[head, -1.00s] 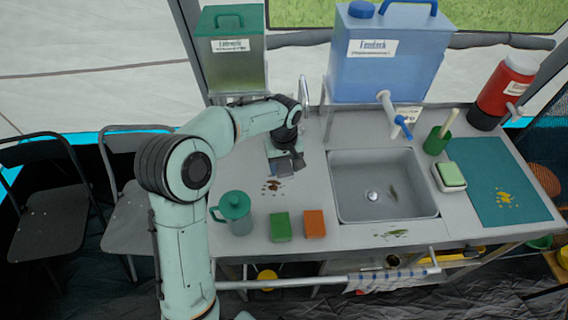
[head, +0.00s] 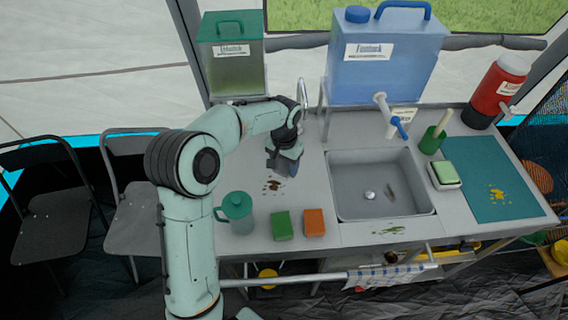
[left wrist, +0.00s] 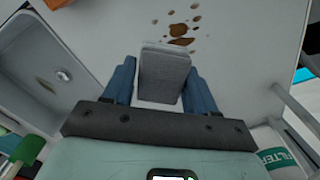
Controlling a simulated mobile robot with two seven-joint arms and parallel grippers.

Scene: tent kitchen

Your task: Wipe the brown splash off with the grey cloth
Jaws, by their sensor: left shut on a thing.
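The grey cloth (left wrist: 165,76) is a folded, block-like pad between the two blue fingers of my left gripper (left wrist: 161,80) in the left wrist view. The gripper is shut on it. The brown splash (left wrist: 181,31) is several brown spots on the grey worktop, just beyond the cloth's far edge. In the head view the splash (head: 273,186) lies just in front of my left gripper (head: 284,165), left of the sink. I cannot tell whether the cloth touches the worktop. My right gripper is not in view.
A lidded jug (head: 237,212), a green sponge (head: 282,226) and an orange sponge (head: 314,222) stand near the front edge. The sink (head: 350,213) is to the right. Other stains lie in the sink, at the front edge and on the teal mat (head: 470,165).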

